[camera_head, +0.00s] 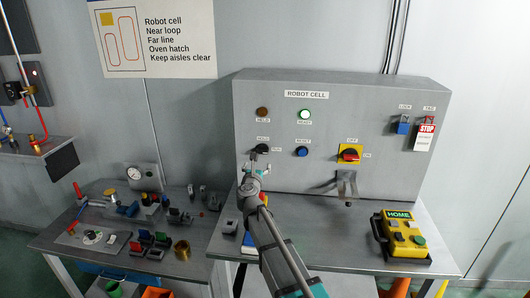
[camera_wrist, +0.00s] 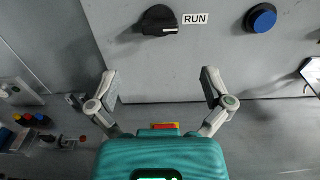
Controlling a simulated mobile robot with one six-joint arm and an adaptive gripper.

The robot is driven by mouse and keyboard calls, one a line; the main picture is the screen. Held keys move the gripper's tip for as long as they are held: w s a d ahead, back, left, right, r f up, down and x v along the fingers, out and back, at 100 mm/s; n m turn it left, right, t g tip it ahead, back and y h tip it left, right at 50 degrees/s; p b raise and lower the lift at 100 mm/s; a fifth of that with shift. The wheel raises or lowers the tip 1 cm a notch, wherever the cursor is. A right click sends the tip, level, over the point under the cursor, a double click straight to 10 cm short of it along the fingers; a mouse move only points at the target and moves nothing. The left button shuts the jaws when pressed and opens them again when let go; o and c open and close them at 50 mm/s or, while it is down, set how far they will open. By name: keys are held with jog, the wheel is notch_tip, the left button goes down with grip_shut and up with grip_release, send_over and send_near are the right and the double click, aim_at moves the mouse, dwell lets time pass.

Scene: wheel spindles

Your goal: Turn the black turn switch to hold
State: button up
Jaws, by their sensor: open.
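The black turn switch (camera_head: 260,149) is on the grey Robot Cell panel (camera_head: 345,115), left of the blue button. In the wrist view the switch (camera_wrist: 159,20) is near the top centre, with a RUN label (camera_wrist: 195,19) at its right. Its bar looks to lie roughly level, towards RUN; the hold label is out of that view. My gripper (camera_wrist: 160,88) is open and empty, its two fingers wide apart below the switch and not touching it. In the head view my gripper (camera_head: 252,170) is just below the switch, in front of the panel.
A blue button (camera_head: 302,151) is right of the switch, and a red and yellow switch (camera_head: 349,154) is further right. A lit green lamp (camera_head: 305,114) is above. A yellow pendant (camera_head: 402,238) lies on the bench. The side table (camera_head: 130,240) at left is cluttered.

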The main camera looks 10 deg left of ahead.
aim_at(262, 152)
jog(key=w, duration=1.1)
jog(key=shift+w+d, duration=0.15)
jog(key=shift+d, duration=0.05)
